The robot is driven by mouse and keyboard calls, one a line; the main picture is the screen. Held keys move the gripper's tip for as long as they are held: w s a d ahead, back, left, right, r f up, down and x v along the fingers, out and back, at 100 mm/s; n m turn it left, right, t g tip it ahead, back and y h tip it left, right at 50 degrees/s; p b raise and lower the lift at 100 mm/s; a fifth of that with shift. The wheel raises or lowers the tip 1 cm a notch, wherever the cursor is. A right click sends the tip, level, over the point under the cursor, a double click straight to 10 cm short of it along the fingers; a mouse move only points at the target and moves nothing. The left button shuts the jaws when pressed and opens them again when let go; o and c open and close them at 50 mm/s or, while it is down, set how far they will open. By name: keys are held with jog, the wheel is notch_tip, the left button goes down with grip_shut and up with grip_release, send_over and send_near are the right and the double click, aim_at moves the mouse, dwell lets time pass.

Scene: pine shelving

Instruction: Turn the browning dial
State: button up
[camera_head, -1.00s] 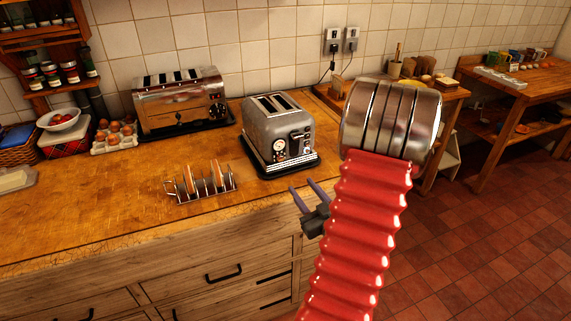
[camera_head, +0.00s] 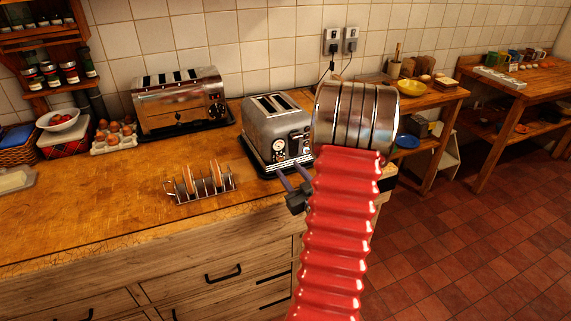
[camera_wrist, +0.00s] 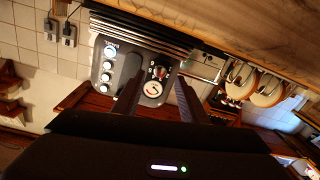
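The grey two-slot toaster (camera_head: 268,119) stands upright on the counter. I see no contact with the dial. My red arm and steel wrist hide part of the toaster's right side.
A wider steel toaster (camera_head: 180,101) stands behind to the left. A toast rack (camera_head: 203,186) with slices sits left of my gripper near the counter's front edge. Wall sockets (camera_head: 332,40) with a cord are behind.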

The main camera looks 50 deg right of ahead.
aim_at(281, 160)
jog(key=shift+x, duration=2.35)
jog(key=shift+c, duration=0.5)
grip_shut()
